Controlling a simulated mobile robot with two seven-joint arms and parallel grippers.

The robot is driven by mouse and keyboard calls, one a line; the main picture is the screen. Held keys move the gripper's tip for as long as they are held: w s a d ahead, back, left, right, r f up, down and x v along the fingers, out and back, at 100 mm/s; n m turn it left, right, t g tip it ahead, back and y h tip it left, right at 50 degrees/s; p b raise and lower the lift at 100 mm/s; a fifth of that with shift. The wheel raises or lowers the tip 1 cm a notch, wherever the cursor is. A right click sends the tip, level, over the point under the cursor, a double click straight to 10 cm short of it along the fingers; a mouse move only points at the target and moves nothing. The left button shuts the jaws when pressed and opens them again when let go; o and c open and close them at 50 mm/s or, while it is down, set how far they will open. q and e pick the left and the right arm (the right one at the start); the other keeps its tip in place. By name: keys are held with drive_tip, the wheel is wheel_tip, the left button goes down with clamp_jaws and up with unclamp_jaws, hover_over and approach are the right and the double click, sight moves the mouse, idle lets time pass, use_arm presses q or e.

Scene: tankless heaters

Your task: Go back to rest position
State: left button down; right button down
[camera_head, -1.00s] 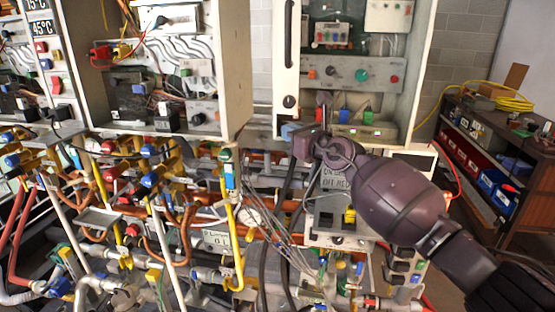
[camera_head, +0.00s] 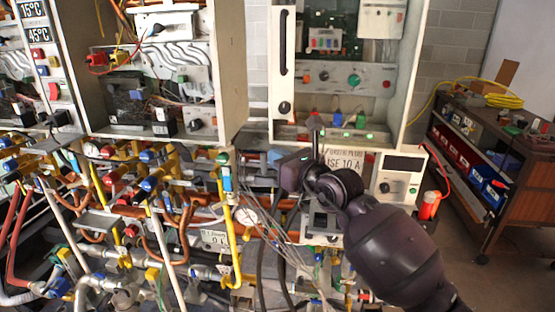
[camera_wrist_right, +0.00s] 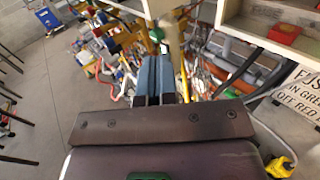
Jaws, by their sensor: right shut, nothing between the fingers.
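My right arm comes in from the bottom right of the head view. Its dark purple gripper (camera_head: 316,132) points upward in front of the lower edge of the right-hand open cabinet (camera_head: 424,65). In the right wrist view the two blue-grey fingers (camera_wrist_right: 155,78) are together with nothing between them. The arm covers part of the white panel below the cabinet, where a printed label (camera_head: 345,162) shows beside the wrist. I cannot tell whether the fingers touch anything. My left gripper is not in view.
An open heater cabinet (camera_head: 231,80) stands at the left. Dense pipes, valves and loose wires (camera_head: 190,215) fill the space below. A brown shelf cart (camera_head: 505,185) with a yellow hose (camera_head: 503,101) is at the right. Bare floor (camera_head: 475,280) lies in front of it.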

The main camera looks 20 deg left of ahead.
drive_tip(key=shift+s+d, duration=0.15)
drive_tip(key=shift+s, duration=0.25)
drive_tip(key=shift+r, duration=0.1)
